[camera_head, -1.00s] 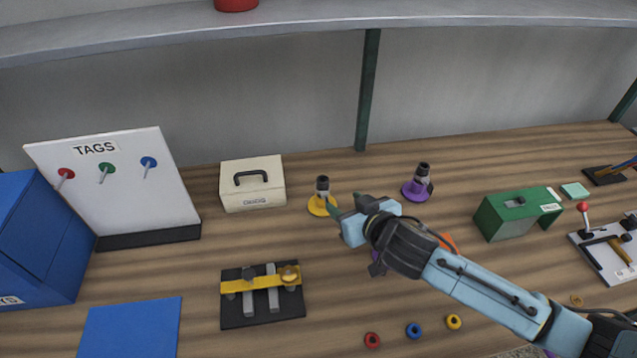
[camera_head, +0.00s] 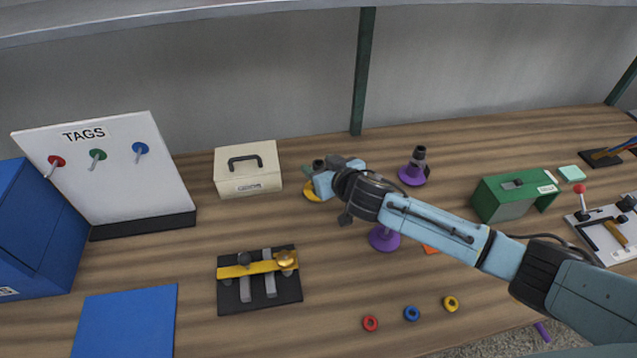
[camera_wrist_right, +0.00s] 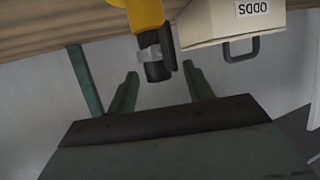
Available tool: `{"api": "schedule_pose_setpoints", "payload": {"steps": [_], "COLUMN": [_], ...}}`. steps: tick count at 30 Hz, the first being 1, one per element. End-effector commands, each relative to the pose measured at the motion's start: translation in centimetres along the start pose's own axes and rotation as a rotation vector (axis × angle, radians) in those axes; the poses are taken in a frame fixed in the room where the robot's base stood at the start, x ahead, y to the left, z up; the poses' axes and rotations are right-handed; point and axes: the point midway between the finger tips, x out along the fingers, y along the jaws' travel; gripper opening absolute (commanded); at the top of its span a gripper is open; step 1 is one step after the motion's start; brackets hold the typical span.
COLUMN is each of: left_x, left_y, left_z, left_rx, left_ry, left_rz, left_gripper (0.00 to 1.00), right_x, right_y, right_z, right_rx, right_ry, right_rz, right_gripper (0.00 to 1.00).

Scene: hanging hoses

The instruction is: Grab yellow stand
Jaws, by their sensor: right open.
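In the right wrist view the yellow stand (camera_wrist_right: 145,14) has a grey band and a dark top. That dark end appears in the gap between the two green fingers of my right gripper (camera_wrist_right: 160,72). The fingers are apart, and I see no clear contact with the stand. My left gripper is not in view.
A cream box (camera_head: 248,181) with a handle stands left of the stand. Purple stands (camera_head: 413,175) (camera_head: 384,239) are to the right, one near my forearm. A black fixture with a yellow bar (camera_head: 258,290) lies in front. A green post (camera_head: 362,75) rises behind.

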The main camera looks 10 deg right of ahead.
Motion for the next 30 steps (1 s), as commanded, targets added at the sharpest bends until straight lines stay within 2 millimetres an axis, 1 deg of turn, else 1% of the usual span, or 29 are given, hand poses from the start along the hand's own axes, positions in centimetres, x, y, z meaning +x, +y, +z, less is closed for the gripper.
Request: {"api": "schedule_pose_setpoints", "payload": {"steps": [1, 3, 7, 11, 17, 27, 29, 30], "left_x": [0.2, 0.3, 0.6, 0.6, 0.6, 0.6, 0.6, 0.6], "left_y": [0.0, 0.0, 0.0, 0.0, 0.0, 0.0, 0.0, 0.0], "left_z": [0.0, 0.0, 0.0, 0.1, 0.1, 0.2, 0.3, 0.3], "left_rx": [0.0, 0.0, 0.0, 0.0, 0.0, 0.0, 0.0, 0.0], "left_ry": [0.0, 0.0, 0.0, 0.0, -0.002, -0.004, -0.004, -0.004], "left_rz": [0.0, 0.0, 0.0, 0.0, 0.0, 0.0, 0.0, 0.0], "left_gripper": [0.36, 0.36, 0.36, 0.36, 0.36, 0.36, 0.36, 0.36], "right_x": [0.8, 1.7, 2.9, 3.2, 3.2, 3.2, 3.2, 3.2], "right_y": [0.1, 0.1, 0.1, 0.1, 0.1, 0.1, 0.1, 0.1], "right_z": [0.0, 0.0, 0.1, 0.1, 0.1, 0.1, 0.1, 0.1], "right_rx": [-0.003, -0.001, -0.002, -0.001, -0.001, -0.001, -0.001, -0.001], "right_ry": [0.001, 0.001, 0.0, 0.0, 0.0, -0.001, -0.001, -0.001], "right_rz": [0.002, 0.001, 0.001, 0.001, 0.001, 0.001, 0.001, 0.001], "right_gripper": [0.51, 0.51, 0.51, 0.51, 0.51, 0.07, 0.0, 0.0]}}
